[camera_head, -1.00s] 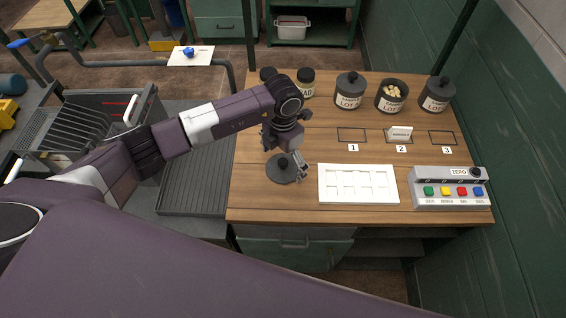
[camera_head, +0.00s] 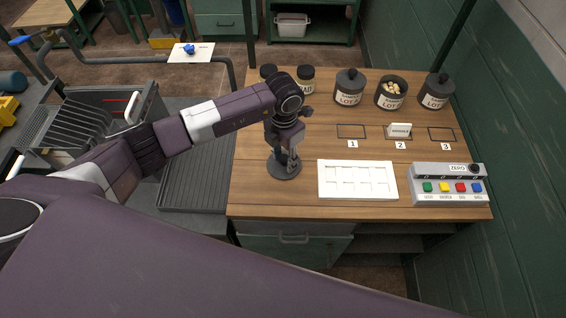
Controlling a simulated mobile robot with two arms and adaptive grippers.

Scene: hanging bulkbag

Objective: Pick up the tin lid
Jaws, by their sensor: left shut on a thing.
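The tin lid (camera_head: 283,168) is a dark grey round disc on the wooden table, left of the white tray. My left gripper (camera_head: 288,158) points down over it and is shut on its knob, which the fingers mostly hide. The lid looks flat and level; I cannot tell whether it touches the table. An open dark tin (camera_head: 391,92) with pale pieces inside stands at the back, between two lidded tins (camera_head: 349,88) (camera_head: 436,91). My right gripper is not in view.
A white tray with compartments (camera_head: 357,180) lies right of the lid. A button panel (camera_head: 448,184) sits at the right front. Numbered outlines cross the middle, with a small white card (camera_head: 399,130) at 2. Two dark jars (camera_head: 305,79) (camera_head: 268,74) stand behind my arm.

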